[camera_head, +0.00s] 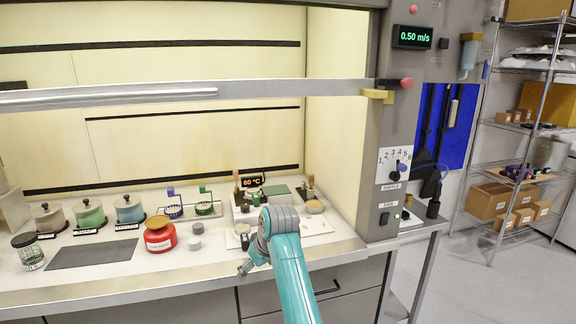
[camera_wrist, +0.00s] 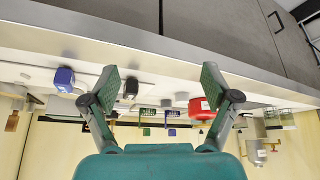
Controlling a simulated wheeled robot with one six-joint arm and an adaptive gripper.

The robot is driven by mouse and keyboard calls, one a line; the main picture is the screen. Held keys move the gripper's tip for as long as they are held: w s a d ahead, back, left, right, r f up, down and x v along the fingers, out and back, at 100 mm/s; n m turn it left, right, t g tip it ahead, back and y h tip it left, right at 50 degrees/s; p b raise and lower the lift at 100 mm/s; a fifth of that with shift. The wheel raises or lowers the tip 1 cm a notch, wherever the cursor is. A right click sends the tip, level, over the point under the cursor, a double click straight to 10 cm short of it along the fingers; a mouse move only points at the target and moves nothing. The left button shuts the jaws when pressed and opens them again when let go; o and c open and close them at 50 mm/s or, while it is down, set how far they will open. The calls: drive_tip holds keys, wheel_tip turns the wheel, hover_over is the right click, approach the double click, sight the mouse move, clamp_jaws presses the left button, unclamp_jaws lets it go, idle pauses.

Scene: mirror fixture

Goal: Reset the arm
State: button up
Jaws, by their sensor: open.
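My teal arm reaches up from the bottom of the head view to the front edge of the fume hood counter (camera_head: 100,285). My gripper (camera_head: 245,268) is small and partly hidden there by my wrist, in front of the counter edge. In the wrist view, which looks upside down, my gripper (camera_wrist: 161,82) has its two fingers spread wide. Nothing is between the fingertips. The red container (camera_head: 160,236) stands on the counter left of my gripper; it also shows beside one finger in the wrist view (camera_wrist: 200,108).
Jars with lids (camera_head: 90,213), a dark mat (camera_head: 92,251), blue and green racks (camera_head: 207,208) and a 60 °C display (camera_head: 252,183) occupy the counter. The raised sash (camera_head: 250,92) crosses above. A control post (camera_head: 385,205) stands right, with shelves (camera_head: 530,130) beyond.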

drive_tip(key=s+d+f+m+t, duration=0.1)
drive_tip(key=s+d+f, duration=0.2)
drive_tip(key=f, duration=0.4)
drive_tip(key=s+d+f+m+t, duration=0.1)
drive_tip(key=s+d+f, duration=0.2)
drive_tip(key=f, duration=0.4)
drive_tip(key=s+d+f, duration=0.3)
drive_tip(key=f, duration=0.5)
drive_tip(key=s+d+f+m+t, duration=0.1)
drive_tip(key=s+d+f, duration=0.2)
drive_tip(key=s, duration=0.3)
drive_tip(key=s+d+f+m+t+h, duration=0.1)
drive_tip(key=s+d+f, duration=0.2)
drive_tip(key=s, duration=0.2)
drive_tip(key=s+d+f+m+t, duration=0.1)
drive_tip(key=s+d+f, duration=0.2)
drive_tip(key=s, duration=0.3)
drive_tip(key=s+d+r+m+t+h, duration=0.1)
drive_tip(key=s+d+r, duration=0.15)
drive_tip(key=s, duration=0.85)
drive_tip(key=s+d+r+m+t, duration=0.15)
drive_tip(key=s+d, duration=0.25)
drive_tip(key=s, duration=0.6)
drive_tip(key=s+d+r+t+h, duration=0.1)
drive_tip(key=s+d+r+t, duration=0.1)
drive_tip(key=s+r, duration=1.4)
drive_tip(key=shift+d+r+m+t+h, duration=0.3)
drive_tip(key=shift+r+m+t, duration=0.05)
drive_tip(key=shift+r+t, duration=0.1)
drive_tip(key=shift+w, duration=0.1)
